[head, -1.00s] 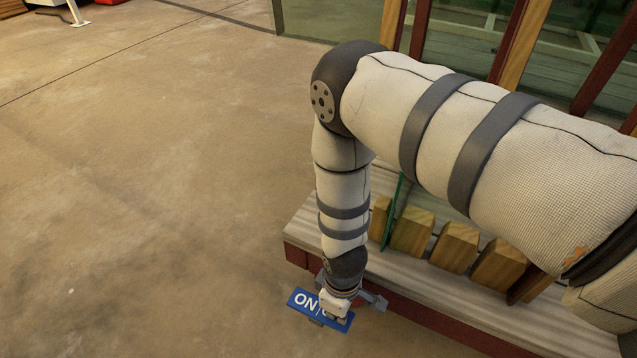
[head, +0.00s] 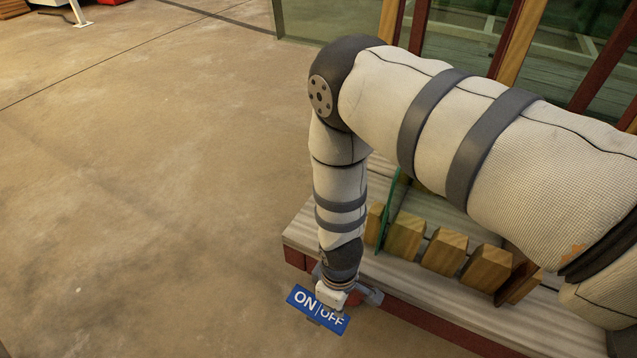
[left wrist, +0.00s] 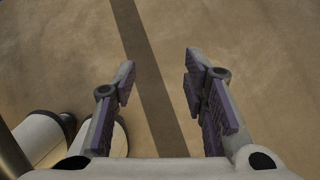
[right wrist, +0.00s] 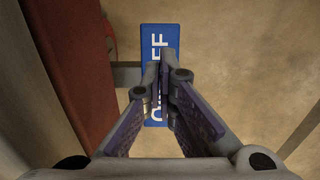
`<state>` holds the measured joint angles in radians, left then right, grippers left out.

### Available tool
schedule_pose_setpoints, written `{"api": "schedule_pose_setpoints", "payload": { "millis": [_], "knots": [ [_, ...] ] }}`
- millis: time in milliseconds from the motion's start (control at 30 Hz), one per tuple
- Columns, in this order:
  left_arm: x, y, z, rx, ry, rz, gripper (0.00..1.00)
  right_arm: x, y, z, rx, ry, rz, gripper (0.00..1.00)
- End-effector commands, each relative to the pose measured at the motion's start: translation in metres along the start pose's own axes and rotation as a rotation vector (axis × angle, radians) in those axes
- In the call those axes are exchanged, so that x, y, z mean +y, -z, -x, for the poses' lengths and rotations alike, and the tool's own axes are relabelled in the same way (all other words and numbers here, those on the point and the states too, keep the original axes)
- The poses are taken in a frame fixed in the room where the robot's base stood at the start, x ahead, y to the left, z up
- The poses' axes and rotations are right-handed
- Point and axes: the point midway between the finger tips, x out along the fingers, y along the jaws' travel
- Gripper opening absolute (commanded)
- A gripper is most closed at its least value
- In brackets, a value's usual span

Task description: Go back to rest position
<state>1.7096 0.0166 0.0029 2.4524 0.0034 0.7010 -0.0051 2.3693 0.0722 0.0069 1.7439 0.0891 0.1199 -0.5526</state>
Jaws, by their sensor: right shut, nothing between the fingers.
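My right gripper (head: 338,300) is low at the front edge of the wooden bench, just by the blue ON/OFF sign (head: 305,299). In the right wrist view the gripper (right wrist: 164,65) has its fingers together with nothing between them, in front of the sign (right wrist: 160,38), and covers part of its lettering. I cannot tell if the fingertips touch the sign. My left gripper (left wrist: 160,75) is open and empty above bare floor in the left wrist view. It does not show in the head view.
The wooden bench (head: 440,310) carries several wooden blocks (head: 444,254) and a green upright pane (head: 391,215) under my right arm. A glass wall with posts stands behind.

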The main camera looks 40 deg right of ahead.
Motion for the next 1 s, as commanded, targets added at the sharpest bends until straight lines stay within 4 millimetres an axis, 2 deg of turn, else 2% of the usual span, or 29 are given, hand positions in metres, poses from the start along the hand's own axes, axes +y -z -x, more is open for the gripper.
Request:
{"api": "schedule_pose_setpoints", "payload": {
  "millis": [33,233,667,733,767,867,900,933,967,1000],
  "knots": [
    [0.0,-0.004,0.005,0.009,0.0,0.0,0.4,0.001,0.001,0.01,0.004,-0.002,0.001,0.0],
    [0.0,-0.01,0.016,0.026,0.0,0.0,0.4,0.001,0.001,0.029,0.004,-0.002,0.0,0.0],
    [0.0,-0.009,0.015,0.026,-0.001,0.001,0.4,0.0,0.0,0.027,0.0,0.0,0.0,0.0],
    [0.002,0.004,0.018,0.059,-0.005,0.011,0.4,-0.002,-0.005,0.025,-0.008,0.003,-0.003,0.0],
    [0.002,0.004,0.018,0.06,-0.005,0.01,0.4,-0.01,-0.021,0.02,-0.033,0.013,-0.013,0.0],
    [0.001,0.001,0.017,0.052,-0.004,0.01,0.4,-0.044,-0.096,0.002,-0.143,0.049,-0.069,0.0],
    [0.001,0.002,0.017,0.052,-0.004,0.009,0.4,-0.061,-0.133,-0.002,-0.197,0.065,-0.099,0.0],
    [0.001,0.002,0.017,0.053,-0.004,0.009,0.4,-0.074,-0.161,-0.002,-0.238,0.076,-0.122,0.0],
    [0.001,0.002,0.017,0.053,-0.004,0.009,0.4,-0.086,-0.188,0.0,-0.279,0.085,-0.145,0.0],
    [0.001,0.002,0.017,0.053,-0.004,0.009,0.4,-0.103,-0.225,0.005,-0.336,0.098,-0.177,0.0]
  ]
}}
